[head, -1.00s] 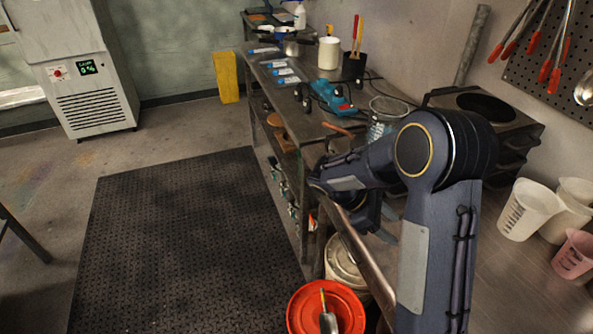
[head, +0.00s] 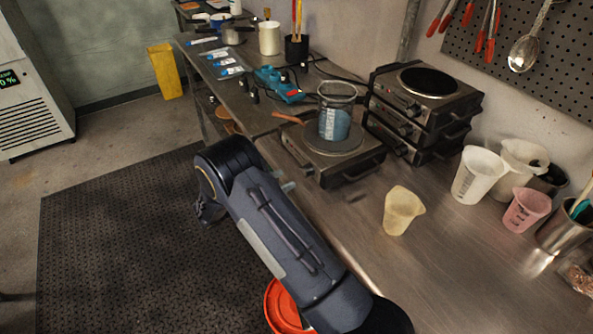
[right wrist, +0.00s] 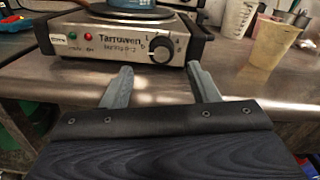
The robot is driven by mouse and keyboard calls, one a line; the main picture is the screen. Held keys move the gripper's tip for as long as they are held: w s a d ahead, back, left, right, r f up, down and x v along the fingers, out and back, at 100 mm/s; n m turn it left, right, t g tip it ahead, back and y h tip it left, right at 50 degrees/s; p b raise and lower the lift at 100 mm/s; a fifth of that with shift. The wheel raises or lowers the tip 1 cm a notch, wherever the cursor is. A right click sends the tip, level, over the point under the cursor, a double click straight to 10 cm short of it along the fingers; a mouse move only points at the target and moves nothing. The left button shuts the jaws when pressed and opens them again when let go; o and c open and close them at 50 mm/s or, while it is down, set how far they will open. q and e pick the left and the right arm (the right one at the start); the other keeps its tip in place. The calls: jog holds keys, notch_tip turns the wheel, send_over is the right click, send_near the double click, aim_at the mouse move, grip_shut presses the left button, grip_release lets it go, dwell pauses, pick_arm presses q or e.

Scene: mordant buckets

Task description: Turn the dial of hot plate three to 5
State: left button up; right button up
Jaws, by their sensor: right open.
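A single hot plate (head: 340,172) stands near the bench's front edge with a blue-filled glass jar (head: 334,122) on its round top. In the right wrist view its steel front (right wrist: 100,38) shows the name "Tarrowen", a red light and a black dial (right wrist: 161,49) on the right. Its smaller label and the dial's setting are too small to read surely. My right gripper (right wrist: 161,86) is open and empty, its fingers pointing at the front below the dial, apart from it. In the head view my arm hides most of this gripper. My left gripper is out of view.
Stacked hot plates (head: 425,112) stand behind to the right. A yellowish beaker (head: 401,211), a white beaker (head: 477,175) and a pink beaker (head: 526,210) stand on the right. A blue tool (head: 278,84) lies farther left. A red bucket (head: 283,308) is below the bench edge.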

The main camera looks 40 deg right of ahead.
aim_at(304, 171)
jog(key=d, duration=0.2)
jog(key=d+p, duration=0.1)
jog(key=d, duration=0.1)
jog(key=s+d+p, duration=0.1)
jog(key=d, duration=0.2)
